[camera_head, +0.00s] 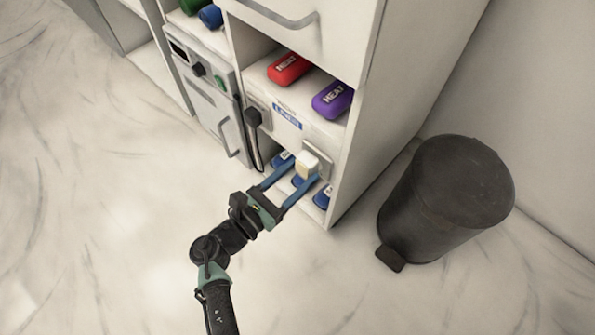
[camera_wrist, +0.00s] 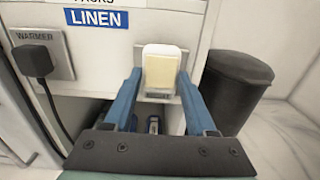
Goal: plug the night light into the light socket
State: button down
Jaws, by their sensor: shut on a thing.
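The night light (camera_head: 307,164) is a small white block with a cream front. In the wrist view it also shows (camera_wrist: 161,66), upright between my blue fingers. My gripper (camera_head: 304,169) is shut on it, one finger at each side. The light socket (camera_head: 325,160) is a grey plate on the cabinet front, right of the LINEN label. The night light is in front of this plate and covers most of it; the plate's lower edge (camera_wrist: 157,97) with a small label shows below. I cannot tell whether the plug is seated or a gap remains.
A black plug (camera_wrist: 35,60) with a cord fills the WARMER socket at left. Blue packs (camera_head: 323,197) lie on the low shelf below; red (camera_head: 289,69) and purple (camera_head: 333,99) HEAT packs lie above. A dark bin (camera_head: 450,190) stands at right. The floor at left is clear.

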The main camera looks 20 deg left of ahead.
jog(key=shift+w+d, duration=0.2)
jog(key=shift+w, duration=0.3)
jog(key=shift+c, duration=0.7)
grip_release()
jog(key=p+v, duration=0.4)
jog(key=v, duration=0.9)
jog(key=shift+p, duration=0.3)
